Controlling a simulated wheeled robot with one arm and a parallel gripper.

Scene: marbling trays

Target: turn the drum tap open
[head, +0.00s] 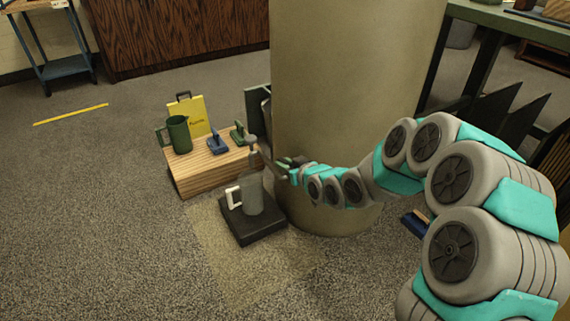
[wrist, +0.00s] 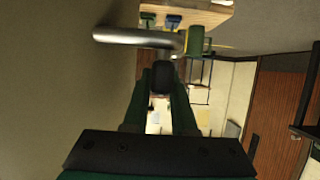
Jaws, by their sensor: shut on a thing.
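The drum (head: 350,80) is a tall beige cylinder standing on the floor. The drum's tap (head: 251,142) is grey and sticks out at the drum's left side, above a grey jug (head: 252,195) with a white handle. In the wrist view a grey metal bar of the tap (wrist: 135,37) runs across the top. My gripper (head: 287,163) is at the tap, its dark green fingers shut on the tap's dark handle (wrist: 163,72). The fingers (wrist: 163,85) hide part of this handle. Whether any liquid runs is too small to tell.
The jug stands on a black block (head: 258,229). Open carpet lies to the left. A green-topped table (head: 500,22) stands at right.

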